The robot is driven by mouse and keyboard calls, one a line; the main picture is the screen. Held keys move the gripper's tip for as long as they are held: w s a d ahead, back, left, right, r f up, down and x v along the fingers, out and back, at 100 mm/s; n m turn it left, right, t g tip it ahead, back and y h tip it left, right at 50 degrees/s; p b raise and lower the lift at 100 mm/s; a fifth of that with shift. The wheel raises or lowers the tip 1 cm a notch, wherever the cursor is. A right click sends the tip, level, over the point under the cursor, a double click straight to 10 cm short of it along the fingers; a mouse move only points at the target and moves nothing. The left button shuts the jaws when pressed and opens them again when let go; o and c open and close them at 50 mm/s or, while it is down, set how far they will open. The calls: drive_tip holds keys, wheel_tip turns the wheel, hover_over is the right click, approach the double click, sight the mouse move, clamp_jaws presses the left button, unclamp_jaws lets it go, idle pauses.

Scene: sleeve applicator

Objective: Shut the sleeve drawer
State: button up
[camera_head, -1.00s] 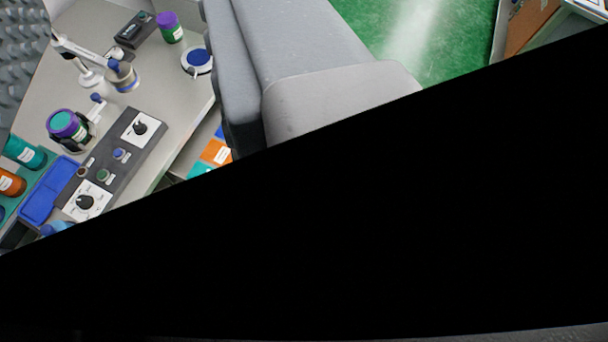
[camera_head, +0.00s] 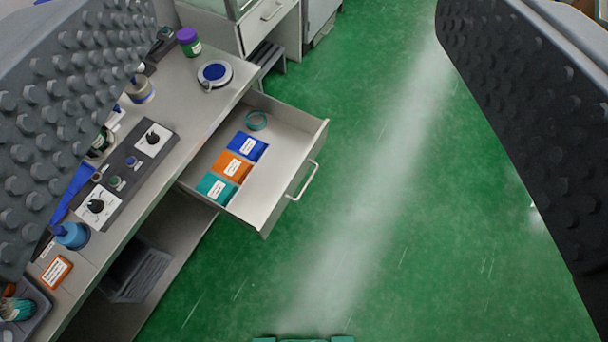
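The sleeve drawer (camera_head: 277,202) stands pulled out from the bench, over the green floor. It is pale grey with a bar handle (camera_head: 304,182) on its front. Inside lie a blue sleeve pack (camera_head: 247,146), an orange one (camera_head: 232,166) and a teal one (camera_head: 215,188), and a teal ring (camera_head: 256,121). My gripper (camera_head: 357,150) is open, its two studded dark fingers wide apart at the left and right edges of the view. Nothing is between them in their grip; the drawer shows in the gap, apparently farther off.
The bench top (camera_head: 190,118) carries a control panel with knobs (camera_head: 128,172), a purple-lidded jar (camera_head: 188,40), a round blue-and-white device (camera_head: 214,74) and a blue bottle (camera_head: 72,235). A second cabinet (camera_head: 268,22) stands at the back. The green floor (camera_head: 400,220) right of the drawer is clear.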

drive_tip(key=o, duration=0.5)
